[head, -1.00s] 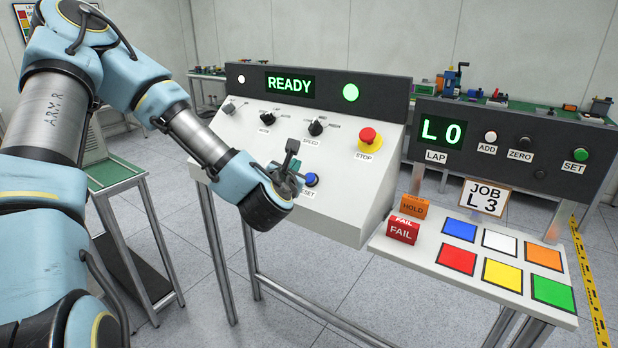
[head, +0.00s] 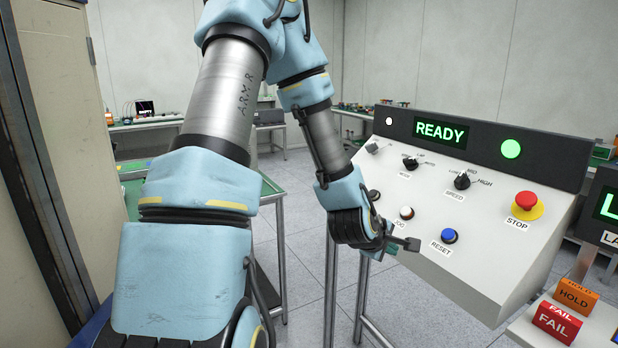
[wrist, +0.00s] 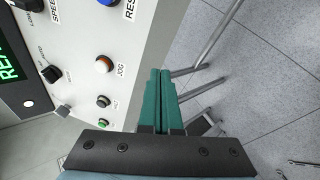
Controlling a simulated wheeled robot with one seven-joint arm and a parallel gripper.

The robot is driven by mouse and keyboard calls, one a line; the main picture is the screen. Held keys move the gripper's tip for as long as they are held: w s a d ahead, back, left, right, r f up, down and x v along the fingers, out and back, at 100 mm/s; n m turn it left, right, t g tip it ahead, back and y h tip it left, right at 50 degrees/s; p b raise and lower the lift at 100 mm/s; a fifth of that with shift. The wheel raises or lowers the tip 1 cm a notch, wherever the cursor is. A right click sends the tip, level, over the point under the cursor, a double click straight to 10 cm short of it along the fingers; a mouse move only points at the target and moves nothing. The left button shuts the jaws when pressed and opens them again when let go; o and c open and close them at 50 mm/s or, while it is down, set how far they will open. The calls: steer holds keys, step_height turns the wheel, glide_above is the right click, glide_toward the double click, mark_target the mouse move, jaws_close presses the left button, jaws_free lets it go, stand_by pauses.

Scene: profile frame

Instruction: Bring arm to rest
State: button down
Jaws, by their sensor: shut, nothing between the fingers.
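My gripper (head: 386,246) is shut and empty. It hangs in front of the lower left part of the sloped control panel (head: 490,262), to the left of the blue RESET button (head: 449,236). In the wrist view its teal fingers (wrist: 160,85) lie side by side over the floor beside the panel edge. The arm reaches across the middle of the head view, bent down toward the panel. I cannot tell the exact gap between gripper and panel.
The panel display (head: 440,132) reads READY, with a lit green lamp (head: 511,149). A red STOP button (head: 525,200) and the JOG button (wrist: 104,63) stand on the panel. A green-topped table (head: 270,188) is behind the arm. HOLD (head: 575,295) and FAIL (head: 557,322) blocks are at lower right.

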steer(key=s+a+r+m+g+y, duration=0.1)
steer(key=s+a+m+g+y, duration=0.1)
steer(key=a, duration=0.6)
steer(key=s+a+r+m+g+y, duration=0.2)
steer(key=s+a+m, duration=0.2)
steer(key=a, duration=0.5)
steer(key=s+a+r+m+g+y, duration=0.1)
steer(key=s+a+r+m+y, duration=0.1)
steer(key=a+m, duration=0.3)
steer(key=s+a, duration=0.1)
steer(key=a, duration=0.2)
steer(key=shift+s+a+r+g+y, duration=0.2)
steer(key=shift+a+r+g+y, duration=0.1)
steer(key=shift+a+g, duration=0.1)
